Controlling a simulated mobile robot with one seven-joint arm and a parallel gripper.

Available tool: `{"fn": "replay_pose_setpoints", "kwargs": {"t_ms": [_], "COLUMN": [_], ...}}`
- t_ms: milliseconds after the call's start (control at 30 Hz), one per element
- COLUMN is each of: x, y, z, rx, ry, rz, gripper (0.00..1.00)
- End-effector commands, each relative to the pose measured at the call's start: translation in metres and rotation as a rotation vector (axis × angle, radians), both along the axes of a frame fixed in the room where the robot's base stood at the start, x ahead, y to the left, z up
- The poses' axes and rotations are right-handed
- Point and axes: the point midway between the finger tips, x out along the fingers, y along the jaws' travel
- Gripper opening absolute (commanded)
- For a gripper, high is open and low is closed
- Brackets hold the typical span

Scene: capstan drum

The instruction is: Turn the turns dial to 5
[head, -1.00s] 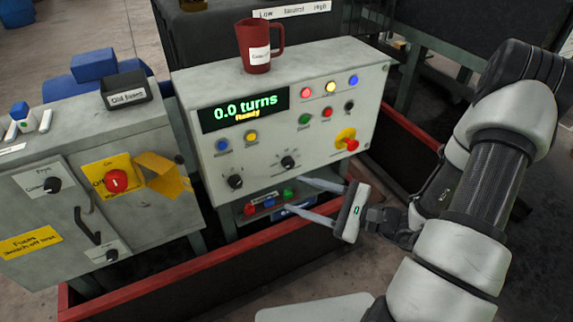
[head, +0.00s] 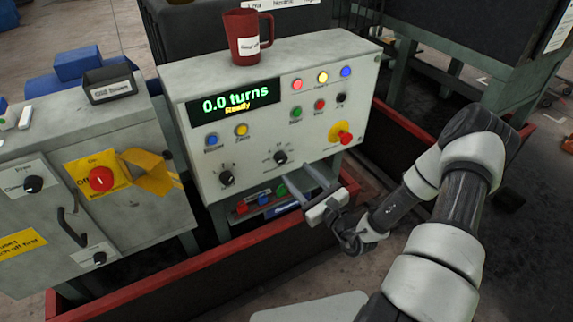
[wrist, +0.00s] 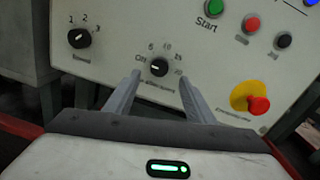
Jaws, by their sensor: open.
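The turns dial is a small black knob (head: 280,157) in the lower middle of the grey control panel (head: 350,80). In the wrist view the dial (wrist: 159,67) has a printed scale around it with 10 at the top. Its white mark points left, towards a label I read as Off or ON. The green display (head: 235,103) reads "0.0 turns" and "Ready". My gripper (head: 300,180) is open and empty, just in front of and below the dial. In the wrist view its fingers (wrist: 158,80) lie either side of the dial; contact is not visible.
A second black knob (wrist: 79,38) marked 1, 2, 3 sits left of the dial. A red emergency button (head: 345,138) on yellow is to the right. A red mug (head: 245,45) stands on the panel top. A red barrier (head: 270,240) runs below.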

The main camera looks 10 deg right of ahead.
Motion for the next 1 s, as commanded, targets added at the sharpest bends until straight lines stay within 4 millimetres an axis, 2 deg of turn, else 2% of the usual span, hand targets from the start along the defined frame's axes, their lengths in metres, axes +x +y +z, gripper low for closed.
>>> {"fn": "replay_pose_setpoints", "kwargs": {"t_ms": [100,300,500,767,1000], "x": [0.024,0.053,0.065,0.066,0.065], "y": [0.010,0.022,0.026,0.026,0.026], "z": [-0.001,0.000,0.000,0.000,0.000], "rx": [-0.001,0.000,0.000,0.000,0.000], "ry": [-0.002,-0.002,0.000,0.000,0.000], "rz": [0.002,0.002,0.000,0.000,0.001], "gripper": [0.50,0.50,0.50,0.50,0.11]}}
